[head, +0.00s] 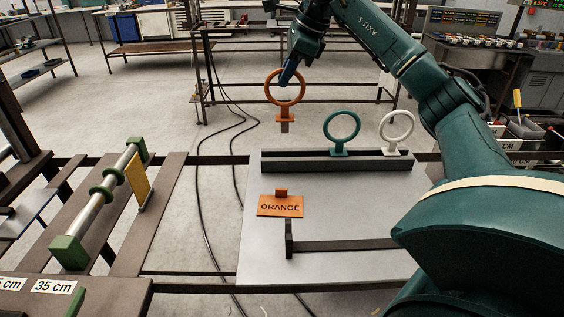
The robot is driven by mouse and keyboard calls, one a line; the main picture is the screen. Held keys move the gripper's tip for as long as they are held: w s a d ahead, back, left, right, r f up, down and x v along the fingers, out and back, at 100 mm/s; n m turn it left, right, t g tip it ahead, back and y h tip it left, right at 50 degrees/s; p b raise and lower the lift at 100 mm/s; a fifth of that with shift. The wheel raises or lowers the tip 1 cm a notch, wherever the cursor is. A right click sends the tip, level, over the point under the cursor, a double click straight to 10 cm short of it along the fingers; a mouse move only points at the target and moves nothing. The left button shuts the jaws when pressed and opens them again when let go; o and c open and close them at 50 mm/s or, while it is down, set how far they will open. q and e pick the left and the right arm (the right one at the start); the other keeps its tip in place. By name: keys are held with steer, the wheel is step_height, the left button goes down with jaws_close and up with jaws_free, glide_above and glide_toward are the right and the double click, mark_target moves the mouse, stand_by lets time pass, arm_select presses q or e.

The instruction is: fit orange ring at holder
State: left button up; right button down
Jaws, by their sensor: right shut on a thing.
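An orange ring (266,88) with a small stem below it hangs upright in the air above the far left edge of the table plate. My right gripper (287,78) is shut on the ring near its top; the fingertips are small in the view. The dark holder rail (275,160) lies along the back of the grey plate. A green ring (328,128) and a white ring (411,127) stand upright in it, towards its middle and right. The rail's left part shows no ring. The orange ring is apart from the rail. My left gripper is out of view.
An orange sign reading ORANGE (281,206) stands on the plate, before the rail. A dark bar (345,245) lies nearer. At left, a metal rod (107,187) with green ends lies on a brown frame beside a yellow plate (139,180). My right arm covers the right side.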

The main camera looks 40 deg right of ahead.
mark_target(286, 117)
steer(key=shift+s, duration=0.1)
steer(key=shift+f, duration=5)
steer(key=c, duration=1.5)
jaws_free()
steer(key=v, duration=1.3)
steer(key=shift+r+b, duration=0.2)
steer(key=shift+b, duration=0.1)
